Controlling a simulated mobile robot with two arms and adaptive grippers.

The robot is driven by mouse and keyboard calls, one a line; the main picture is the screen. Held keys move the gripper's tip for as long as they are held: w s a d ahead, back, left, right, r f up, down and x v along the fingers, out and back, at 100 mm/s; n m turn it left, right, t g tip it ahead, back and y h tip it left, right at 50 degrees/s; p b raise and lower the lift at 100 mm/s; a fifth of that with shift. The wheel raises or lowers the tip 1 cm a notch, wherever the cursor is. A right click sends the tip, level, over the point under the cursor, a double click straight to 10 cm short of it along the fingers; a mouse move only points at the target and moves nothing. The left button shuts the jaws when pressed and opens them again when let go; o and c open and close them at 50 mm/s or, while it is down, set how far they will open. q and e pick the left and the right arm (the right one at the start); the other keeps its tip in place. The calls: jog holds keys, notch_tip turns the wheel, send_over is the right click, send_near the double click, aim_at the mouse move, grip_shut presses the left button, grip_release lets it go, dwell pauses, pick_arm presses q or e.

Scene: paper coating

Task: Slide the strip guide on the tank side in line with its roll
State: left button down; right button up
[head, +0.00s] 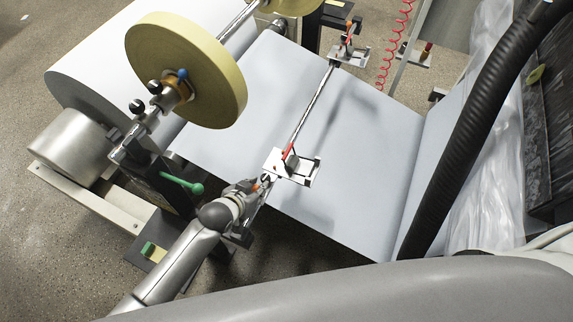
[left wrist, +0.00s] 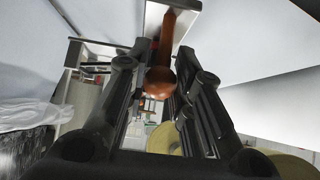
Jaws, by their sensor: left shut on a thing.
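The near strip guide (head: 297,167), a silver plate bracket with a red part, sits on the metal rod (head: 313,101) above the wide pale paper web. My left gripper (head: 263,183) is at its lower left end, shut on the guide's orange-brown knob. In the left wrist view the knob (left wrist: 160,80) lies between the two dark fingers, with the guide's plate (left wrist: 172,20) beyond it. The near yellow strip roll (head: 222,85) stands on its shaft up and left of the near guide. My right gripper is not in view.
A second strip guide (head: 349,53) sits at the rod's far end, and a second yellow roll (head: 293,5) is partly cut off at the top. A green-handled lever (head: 183,184) is left of my left gripper. A black corrugated hose (head: 475,125) crosses the right side.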

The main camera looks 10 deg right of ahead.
pick_arm(q)
jog(key=shift+s+a+p, duration=0.85)
jog(key=shift+s+a, duration=0.05)
jog(key=shift+s, duration=0.3)
jog(key=c, duration=1.2)
grip_release()
jog(key=shift+s+a+r+p, duration=0.1)
jog(key=shift+s+r+p, duration=0.05)
jog(key=shift+r+p, duration=0.25)
jog(key=p+v, duration=0.4)
jog(key=shift+f, duration=0.15)
jog(key=v, duration=1.1)
jog(key=shift+s+r, duration=0.2)
jog(key=shift+a, duration=0.2)
